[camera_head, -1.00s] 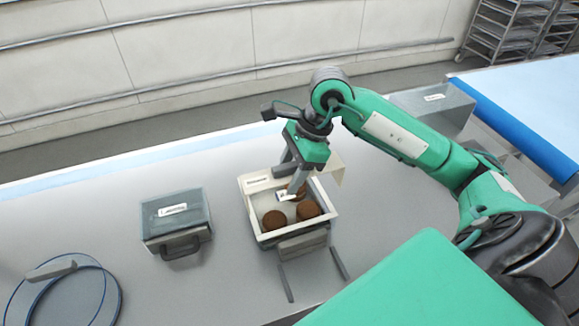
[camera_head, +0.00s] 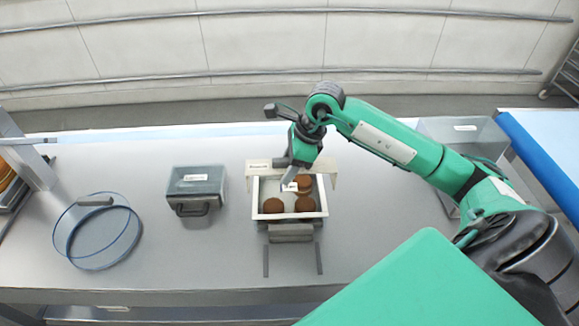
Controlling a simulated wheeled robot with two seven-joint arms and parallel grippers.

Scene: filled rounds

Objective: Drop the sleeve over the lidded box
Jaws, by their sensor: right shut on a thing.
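A white open box (camera_head: 257,199) stands mid-table with brown rounds (camera_head: 273,206) inside. A cream piece (camera_head: 325,166) with a label spans its back edge; I cannot tell whether it is the sleeve or a lid. My right gripper (camera_head: 291,187) points down into the box from above. It is shut, apparently on the brown round (camera_head: 305,182) at the back right; its fingertips partly hide the contact. No sleeve is seen over the box. My left gripper is not in view.
A grey box (camera_head: 195,182) with a label and handle stands left of the white box. A clear blue-rimmed round container (camera_head: 97,232) is further left. A grey block (camera_head: 291,233) and two dark strips lie in front of the white box. A grey case (camera_head: 462,130) is behind my right arm.

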